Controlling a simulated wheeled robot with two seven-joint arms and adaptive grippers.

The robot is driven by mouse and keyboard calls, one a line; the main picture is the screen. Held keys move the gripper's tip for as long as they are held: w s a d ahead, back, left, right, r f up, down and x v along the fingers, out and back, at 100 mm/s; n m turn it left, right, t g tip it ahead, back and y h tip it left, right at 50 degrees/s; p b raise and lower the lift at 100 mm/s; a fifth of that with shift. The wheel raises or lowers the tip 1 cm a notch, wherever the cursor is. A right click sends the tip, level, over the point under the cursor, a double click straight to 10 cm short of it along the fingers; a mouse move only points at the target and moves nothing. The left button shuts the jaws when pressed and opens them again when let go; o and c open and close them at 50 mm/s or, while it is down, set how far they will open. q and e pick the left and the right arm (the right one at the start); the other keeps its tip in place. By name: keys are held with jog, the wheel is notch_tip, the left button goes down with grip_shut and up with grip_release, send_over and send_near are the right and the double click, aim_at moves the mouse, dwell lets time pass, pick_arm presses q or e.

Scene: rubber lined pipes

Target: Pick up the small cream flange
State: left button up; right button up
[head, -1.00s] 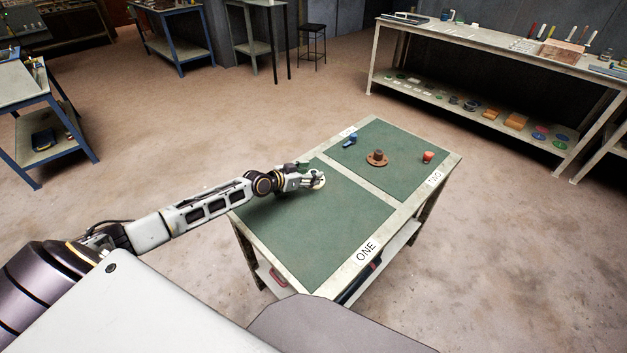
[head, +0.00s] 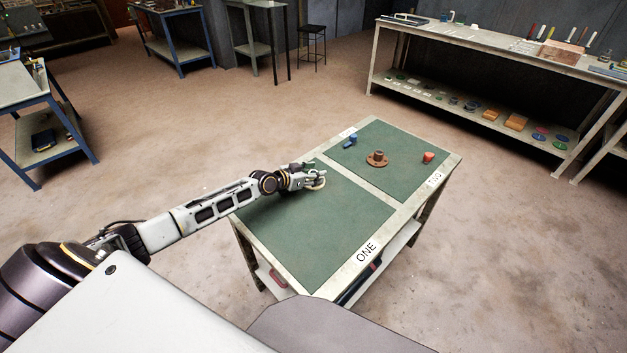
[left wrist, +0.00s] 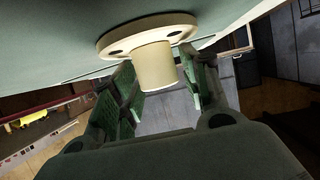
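The small cream flange (head: 321,185) is at the far left part of the green bench top, partly hidden by my left gripper (head: 314,180). In the left wrist view the flange (left wrist: 155,65) shows its round plate with bolt holes and its short hub pointing toward the camera. Whether the plate is clear of the bench is hard to tell. My right gripper is not in view.
The bench (head: 330,226) has sections marked ONE and TWO. Section TWO holds a brown flange (head: 377,159), a red piece (head: 428,157) and a blue piece (head: 350,140). Most of section ONE is bare. A long workbench (head: 480,52) stands farther back at the right.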

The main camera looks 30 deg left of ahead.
pick_arm(q)
grip_shut()
jog(key=shift+r, duration=0.2)
jog(key=shift+r, duration=0.55)
jog(key=shift+r+p, duration=1.1)
jog(key=shift+r, duration=3.25)
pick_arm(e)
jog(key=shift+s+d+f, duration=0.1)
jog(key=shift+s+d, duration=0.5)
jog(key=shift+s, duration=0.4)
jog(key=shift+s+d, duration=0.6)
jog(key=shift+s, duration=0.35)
